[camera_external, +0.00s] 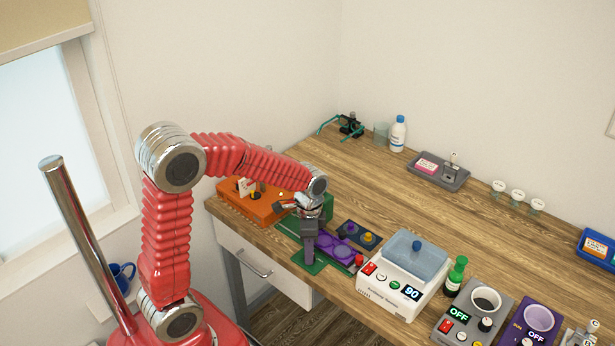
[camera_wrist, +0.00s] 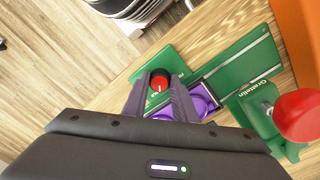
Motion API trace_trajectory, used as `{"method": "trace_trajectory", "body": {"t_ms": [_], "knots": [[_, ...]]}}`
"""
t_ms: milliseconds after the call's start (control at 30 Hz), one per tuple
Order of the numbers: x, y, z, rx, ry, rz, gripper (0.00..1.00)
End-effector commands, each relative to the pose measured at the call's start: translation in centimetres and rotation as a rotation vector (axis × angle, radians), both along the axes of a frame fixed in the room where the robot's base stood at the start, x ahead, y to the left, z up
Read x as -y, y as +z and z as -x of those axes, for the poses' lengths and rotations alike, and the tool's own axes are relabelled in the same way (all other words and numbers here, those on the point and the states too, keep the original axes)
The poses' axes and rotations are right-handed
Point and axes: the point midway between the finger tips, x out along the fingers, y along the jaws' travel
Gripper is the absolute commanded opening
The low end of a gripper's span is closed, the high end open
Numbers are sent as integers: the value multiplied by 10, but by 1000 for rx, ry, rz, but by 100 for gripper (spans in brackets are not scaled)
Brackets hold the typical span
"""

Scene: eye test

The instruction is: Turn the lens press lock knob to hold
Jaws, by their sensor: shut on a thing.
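The lens press is green, with a green base plate (camera_external: 311,266) near the table's front edge and a purple tray (camera_external: 337,249) with round lenses. Its base also shows in the wrist view (camera_wrist: 225,65). The lock knob (camera_wrist: 160,81) is red with a white pointer mark and sits in a black round seat. The mark points toward the lower edge of the wrist view. My gripper (camera_wrist: 160,88) is shut on the lock knob, one finger on each side. In the external view my gripper (camera_external: 309,258) points down and hides the knob. I cannot read any hold mark.
A red ball handle (camera_wrist: 302,115) stands close to my gripper at the right of the wrist view. A white device with a clear lid (camera_external: 416,257) and a dark panel with round knobs (camera_external: 357,235) are to the right.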

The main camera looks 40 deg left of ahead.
Motion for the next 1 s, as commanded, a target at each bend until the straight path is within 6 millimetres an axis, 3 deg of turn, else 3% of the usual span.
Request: {"method": "trace_trajectory", "body": {"t_ms": [300, 700, 733, 1000], "knots": [[0, 0, 0, 0, -104, 0, 3], [0, 0, 0, 0, -111, 0, 3], [0, 0, 0, 0, -111, 0, 26], [0, 0, 0, 0, -111, 0, 44]]}}
